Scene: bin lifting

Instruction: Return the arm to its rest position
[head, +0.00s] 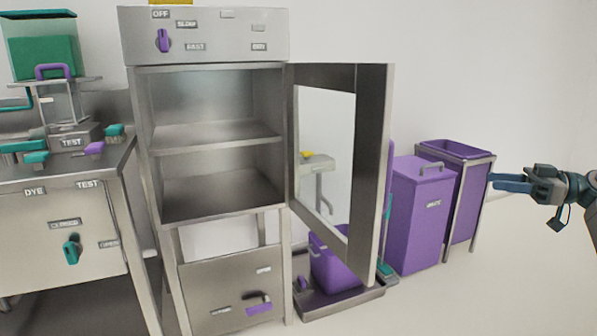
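My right gripper (499,182) comes in from the right edge, with its dark bluish fingers pointing left. It is in front of the rack of the tall purple bin, in the picture, and nothing shows between its fingers. The fingers overlap from this side, so I cannot tell whether they are open or shut. My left gripper is not in view.
A steel cabinet (215,134) stands centre left, its glazed door (369,150) swung open to the right. Purple bins (421,215) and (464,205) stand by the wall. A low platform (345,300) holds another purple bin (334,268). Floor at the lower right is clear.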

